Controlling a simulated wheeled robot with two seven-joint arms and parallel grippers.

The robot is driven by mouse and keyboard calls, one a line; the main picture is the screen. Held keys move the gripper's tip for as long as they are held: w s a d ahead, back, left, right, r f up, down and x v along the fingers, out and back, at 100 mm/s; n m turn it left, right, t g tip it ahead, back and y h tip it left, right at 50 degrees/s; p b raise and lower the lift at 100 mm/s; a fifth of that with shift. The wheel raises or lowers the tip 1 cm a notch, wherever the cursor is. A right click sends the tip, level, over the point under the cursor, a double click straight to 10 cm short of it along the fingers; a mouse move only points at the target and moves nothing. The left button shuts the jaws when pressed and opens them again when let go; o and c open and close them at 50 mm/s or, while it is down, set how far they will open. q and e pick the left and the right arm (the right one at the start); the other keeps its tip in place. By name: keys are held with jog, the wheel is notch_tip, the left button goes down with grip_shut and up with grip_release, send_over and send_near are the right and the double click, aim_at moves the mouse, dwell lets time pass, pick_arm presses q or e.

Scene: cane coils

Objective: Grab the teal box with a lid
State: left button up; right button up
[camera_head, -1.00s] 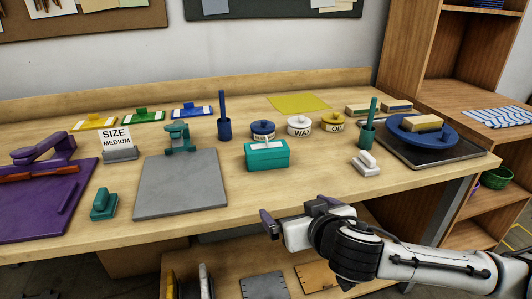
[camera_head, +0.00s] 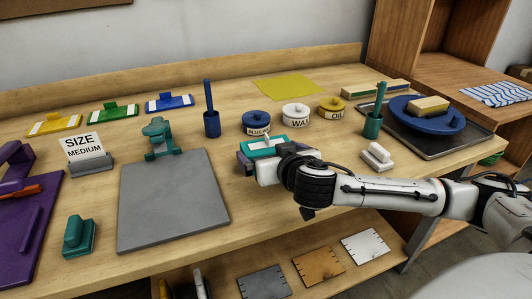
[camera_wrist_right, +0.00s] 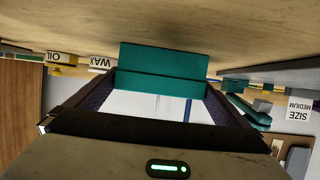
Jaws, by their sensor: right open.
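The teal box with a lid (camera_head: 262,143) sits on the wooden workbench, mostly covered by my right gripper (camera_head: 258,160) in the head view. In the right wrist view, which looks upside down, the teal box (camera_wrist_right: 163,68) is straight ahead, with its lid seam showing. My right gripper (camera_wrist_right: 158,90) is open, one finger toward each side of the box. The box is at the fingertips; I cannot tell whether it is between them. My left gripper is not in view.
Round blue (camera_head: 256,122), white (camera_head: 296,114) and yellow (camera_head: 331,107) pots stand close behind the box. A grey slab (camera_head: 172,205) lies to its left. A white block (camera_head: 377,155) and a green cup (camera_head: 373,125) are to the right.

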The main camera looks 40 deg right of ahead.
jog(key=shift+x, duration=3.2)
jog(key=shift+r, duration=0.1)
jog(key=c, duration=0.8)
